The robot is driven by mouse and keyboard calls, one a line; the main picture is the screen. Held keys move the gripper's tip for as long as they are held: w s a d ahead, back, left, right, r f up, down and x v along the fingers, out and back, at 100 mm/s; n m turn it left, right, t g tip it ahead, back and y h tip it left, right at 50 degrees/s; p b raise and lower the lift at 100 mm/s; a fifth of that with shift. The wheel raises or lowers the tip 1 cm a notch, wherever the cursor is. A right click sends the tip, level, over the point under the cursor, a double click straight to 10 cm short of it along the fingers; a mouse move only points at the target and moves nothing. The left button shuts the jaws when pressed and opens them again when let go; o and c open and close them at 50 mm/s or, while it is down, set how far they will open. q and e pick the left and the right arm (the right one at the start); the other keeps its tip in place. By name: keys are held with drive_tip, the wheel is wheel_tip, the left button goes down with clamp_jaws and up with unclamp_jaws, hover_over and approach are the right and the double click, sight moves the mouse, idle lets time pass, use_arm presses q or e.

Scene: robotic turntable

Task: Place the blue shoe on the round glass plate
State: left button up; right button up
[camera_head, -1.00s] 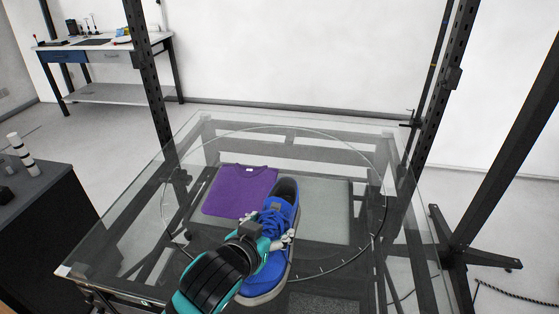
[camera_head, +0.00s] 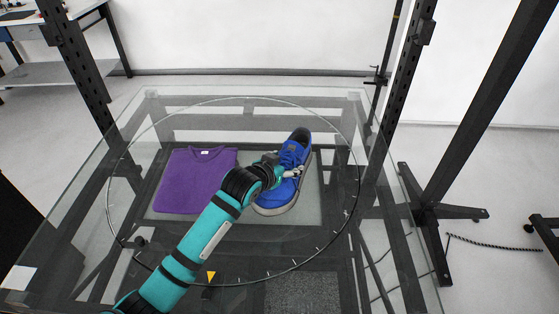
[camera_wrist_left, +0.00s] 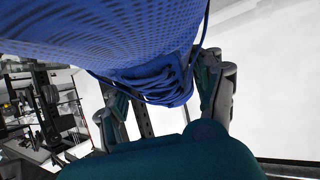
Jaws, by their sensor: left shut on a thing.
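The blue shoe (camera_head: 287,183) has a grey sole and shows over the right half of the round glass plate (camera_head: 237,279), toe toward me and heel away. My left gripper (camera_head: 286,172) is shut on the shoe's side at its middle. In the left wrist view the shoe (camera_wrist_left: 140,45) fills the top, with its laces between the fingers of my left gripper (camera_wrist_left: 165,105). I cannot tell whether the sole touches the glass. My right gripper is not in view.
Black posts (camera_head: 80,75) stand around the glass table. A workbench (camera_head: 45,72) is at the back left. The plate's front and far right are clear.

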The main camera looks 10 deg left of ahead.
sight(282, 164)
use_arm(q)
drive_tip(key=w, duration=0.1)
drive_tip(key=w+a, duration=0.1)
drive_tip(key=w, duration=0.2)
drive_tip(key=shift+a+f, duration=0.1)
drive_tip(key=shift+a, duration=0.2)
drive_tip(key=shift+w+f+p, duration=0.1)
drive_tip(key=shift+f+p, duration=0.45)
drive_tip(key=shift+f, duration=1.25)
drive_tip(key=o, duration=1.5)
drive_tip(key=shift+f, duration=0.15)
drive_tip(key=v, duration=1.2)
